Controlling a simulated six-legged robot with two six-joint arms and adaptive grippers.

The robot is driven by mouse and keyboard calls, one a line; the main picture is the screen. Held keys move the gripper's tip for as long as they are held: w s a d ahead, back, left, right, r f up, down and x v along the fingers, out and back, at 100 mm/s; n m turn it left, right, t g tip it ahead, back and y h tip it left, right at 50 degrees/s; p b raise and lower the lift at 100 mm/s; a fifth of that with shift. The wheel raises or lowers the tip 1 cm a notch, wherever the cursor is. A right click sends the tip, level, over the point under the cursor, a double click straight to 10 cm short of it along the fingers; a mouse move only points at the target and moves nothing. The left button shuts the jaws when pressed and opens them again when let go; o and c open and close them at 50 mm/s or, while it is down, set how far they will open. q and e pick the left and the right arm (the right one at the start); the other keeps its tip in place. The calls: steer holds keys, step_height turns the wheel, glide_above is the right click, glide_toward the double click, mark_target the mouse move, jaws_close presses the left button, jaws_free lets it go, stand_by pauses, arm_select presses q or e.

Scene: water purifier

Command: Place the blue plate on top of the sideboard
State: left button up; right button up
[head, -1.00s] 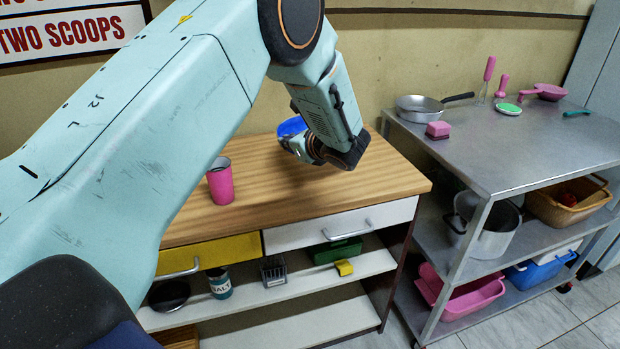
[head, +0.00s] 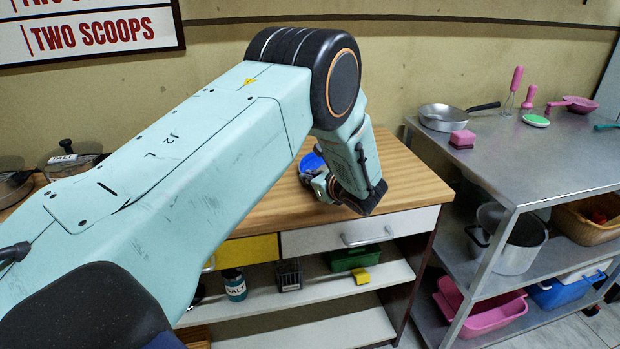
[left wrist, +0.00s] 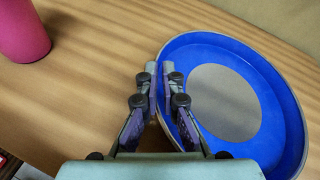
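The blue plate (head: 312,162) is at the back part of the sideboard (head: 405,185), mostly hidden behind my left arm. In the left wrist view the blue plate (left wrist: 275,80) shows its inner face with a grey round centre. My left gripper (left wrist: 160,66) has one finger outside and one inside the plate's left rim, closed on it. In the head view my left gripper (head: 322,186) is low over the wooden top. I cannot tell whether the plate touches the wood. My right gripper is not in view.
A pink cup (left wrist: 22,30) stands on the wood left of the gripper. Pots (head: 72,158) stand at the far left. A metal table (head: 520,160) on the right holds a pan (head: 442,117) and a pink sponge (head: 462,138). The sideboard's right front top is clear.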

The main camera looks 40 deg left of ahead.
arm_select(q)
steer(key=o, duration=0.4)
steer(key=shift+s+d+r, duration=0.1)
steer(key=shift+r, duration=0.05)
steer(key=p+v, duration=0.2)
steer(key=v, duration=1)
